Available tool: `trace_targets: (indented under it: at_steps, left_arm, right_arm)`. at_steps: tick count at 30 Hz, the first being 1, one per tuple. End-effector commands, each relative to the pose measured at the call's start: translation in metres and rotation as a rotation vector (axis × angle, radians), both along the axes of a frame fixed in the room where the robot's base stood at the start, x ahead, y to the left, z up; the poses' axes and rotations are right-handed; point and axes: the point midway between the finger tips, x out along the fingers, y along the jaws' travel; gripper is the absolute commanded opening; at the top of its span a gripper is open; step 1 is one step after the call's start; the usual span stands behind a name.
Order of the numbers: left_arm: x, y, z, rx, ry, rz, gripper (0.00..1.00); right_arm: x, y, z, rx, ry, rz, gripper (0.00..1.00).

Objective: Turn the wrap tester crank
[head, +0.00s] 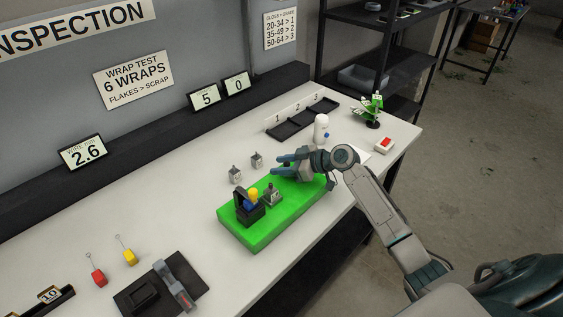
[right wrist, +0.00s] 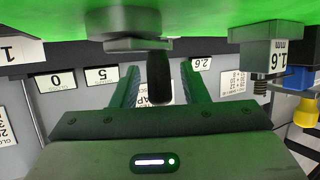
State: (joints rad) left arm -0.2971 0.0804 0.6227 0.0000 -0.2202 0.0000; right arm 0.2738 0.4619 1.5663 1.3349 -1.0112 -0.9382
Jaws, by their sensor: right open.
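The wrap tester has a bright green base (head: 262,228) on the bench. A black holder (head: 249,213) with blue and yellow parts stands at its near left end. A grey block (head: 273,195) sits beside it; a block marked 1.6 mm (right wrist: 262,55) shows in the right wrist view. My right gripper (head: 279,165) is over the base's far end, open. In the right wrist view the crank's grey arm (right wrist: 125,44) and black handle (right wrist: 159,78) show, the handle between the spread fingers. I cannot tell whether they touch. The gripper hides the crank in the head view. My left gripper is not in view.
Two small grey blocks (head: 235,175) stand behind the base. A black tray (head: 302,118), white bottle (head: 321,128), green stand (head: 373,110) and red button (head: 385,143) are to the right. A black mat (head: 135,297) and red and yellow tags (head: 98,278) lie near left.

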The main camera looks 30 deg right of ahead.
Motion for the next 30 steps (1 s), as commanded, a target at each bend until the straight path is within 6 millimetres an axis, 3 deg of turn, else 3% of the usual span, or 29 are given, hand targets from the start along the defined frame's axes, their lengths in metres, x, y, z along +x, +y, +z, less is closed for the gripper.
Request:
trace_targets:
  at_steps: [10,16,30]
  left_arm:
    - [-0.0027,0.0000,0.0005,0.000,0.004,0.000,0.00]
    - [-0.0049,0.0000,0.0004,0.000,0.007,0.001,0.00]
    - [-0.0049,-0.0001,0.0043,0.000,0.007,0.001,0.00]
  right_arm:
    - [0.0020,0.0021,-0.0012,-0.001,-0.001,0.000,0.38]
    - [0.0018,0.0021,-0.0012,-0.001,-0.001,0.000,0.00]
    - [0.0065,-0.0010,0.0001,-0.002,-0.002,-0.097,0.00]
